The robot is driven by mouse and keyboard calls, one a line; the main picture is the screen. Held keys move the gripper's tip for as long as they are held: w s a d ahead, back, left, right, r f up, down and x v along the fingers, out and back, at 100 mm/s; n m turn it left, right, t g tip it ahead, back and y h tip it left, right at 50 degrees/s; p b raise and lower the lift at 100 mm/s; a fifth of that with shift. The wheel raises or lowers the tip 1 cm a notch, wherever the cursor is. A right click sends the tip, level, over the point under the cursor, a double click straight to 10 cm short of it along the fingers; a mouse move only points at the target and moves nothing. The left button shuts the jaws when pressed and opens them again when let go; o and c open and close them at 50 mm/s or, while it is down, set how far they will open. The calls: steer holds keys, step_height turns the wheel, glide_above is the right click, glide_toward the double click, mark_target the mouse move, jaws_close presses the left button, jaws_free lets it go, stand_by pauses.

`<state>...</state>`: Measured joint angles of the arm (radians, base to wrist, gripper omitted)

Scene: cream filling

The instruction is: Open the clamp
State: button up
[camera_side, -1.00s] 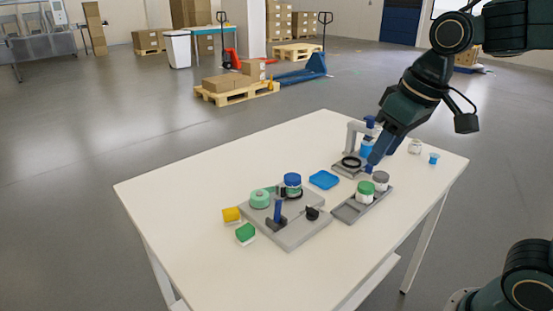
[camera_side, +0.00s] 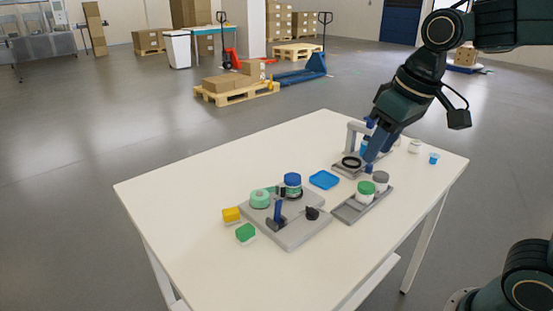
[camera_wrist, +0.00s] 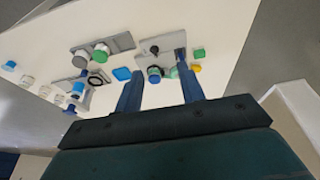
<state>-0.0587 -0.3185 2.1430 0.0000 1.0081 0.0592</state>
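The clamp is a grey plate (camera_side: 290,236) with an upright blue lever (camera_side: 278,211) and a black knob (camera_side: 312,213). A jar with a blue lid (camera_side: 292,181) and a mint-green round piece (camera_side: 260,199) are at its back edge. The plate (camera_wrist: 165,44) also shows in the wrist view, with the blue lever (camera_wrist: 180,53) near its right end. My gripper (camera_side: 369,159) is over the right part of the table, well right of the clamp. In the wrist view my gripper (camera_wrist: 160,88) has its two blue fingers apart, with nothing held between them.
A grey tray (camera_side: 349,212) with green-lidded and grey-lidded jars lies right of the clamp. A blue dish (camera_side: 323,180) lies between clamp and filling stand (camera_side: 352,128). Yellow (camera_side: 231,214) and green (camera_side: 245,233) blocks lie left. The table front is clear.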

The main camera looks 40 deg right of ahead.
steer(key=w+a+f+g, duration=0.2)
steer(key=w, duration=0.8)
steer(key=g, duration=0.2)
glide_above(278, 203)
steer(key=w, duration=0.1)
step_height(278, 203, down, 6)
steer(key=shift+d, duration=0.35)
step_height(278, 203, down, 14)
steer(key=shift+r, duration=0.1)
steer(key=shift+c, duration=0.5)
jaws_close()
